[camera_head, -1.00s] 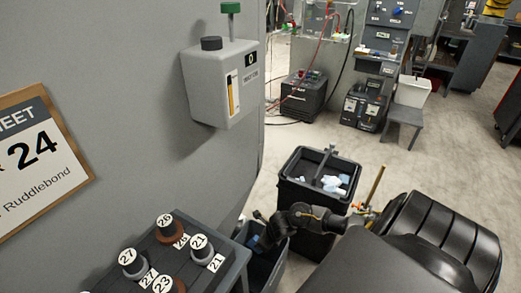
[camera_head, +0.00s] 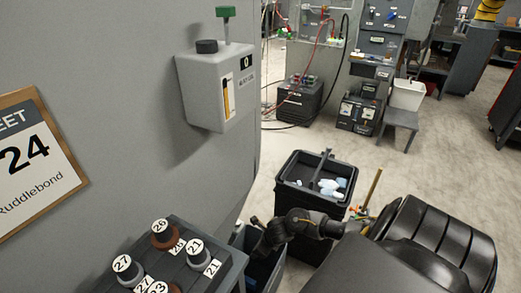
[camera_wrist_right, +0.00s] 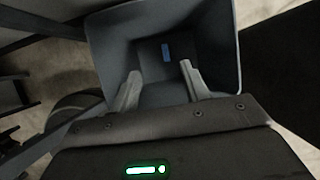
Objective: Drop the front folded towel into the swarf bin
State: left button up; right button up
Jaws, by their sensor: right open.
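My right gripper (camera_head: 257,234) is over the mouth of a dark grey open bin (camera_head: 274,279), beside the rack of numbered bottles. In the right wrist view its two fingers (camera_wrist_right: 160,70) are spread apart with nothing between them, above the bin's inner walls (camera_wrist_right: 212,35). A small blue piece (camera_wrist_right: 167,52), possibly a folded towel, lies deep inside the bin, apart from the fingers. No other folded towel can be made out. My left gripper is not in view.
A black bin (camera_head: 291,175) with a central handle and pale blue and white pieces (camera_head: 331,186) stands behind my right arm. Numbered bottles (camera_head: 162,234) stand in a rack (camera_head: 232,273) at the lower left. A grey wall with a dispenser (camera_head: 212,92) closes off the left.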

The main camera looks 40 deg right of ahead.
jog(key=p+v, duration=0.1)
jog(key=v, duration=0.9)
jog(key=shift+r, duration=0.25)
jog(key=shift+s, duration=0.1)
